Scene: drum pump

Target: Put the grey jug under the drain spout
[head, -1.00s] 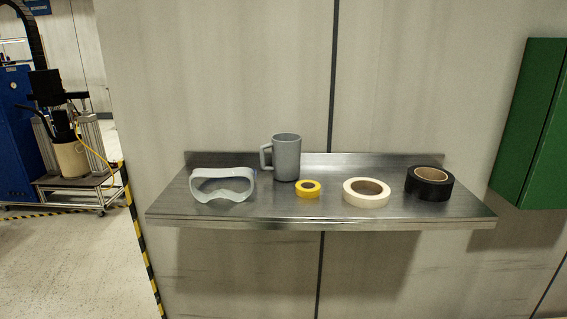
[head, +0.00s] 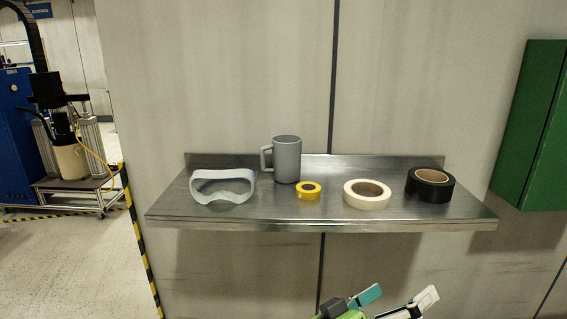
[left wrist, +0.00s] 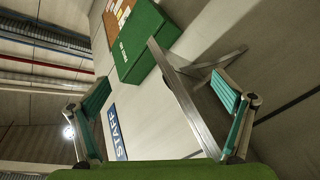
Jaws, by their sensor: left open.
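The grey jug (head: 288,160) stands upright near the back of a steel wall shelf (head: 250,212), its handle pointing left in the head view. My left gripper (head: 398,297) shows at the bottom edge of the head view, below the shelf and to the right of the jug, apart from it. In the left wrist view the left gripper (left wrist: 163,103) is open, with nothing between its fingers. The shelf (left wrist: 185,98) also shows there, tilted; the jug cannot be made out. I cannot make out a drain spout. My right gripper is not in view.
On the shelf are goggles (head: 223,199) left of the jug, yellow tape (head: 298,192) just in front, white tape (head: 353,201) and black tape (head: 447,189) to the right. A green box (head: 537,120) hangs at right. A cart with a pump and drum (head: 70,162) stands far left.

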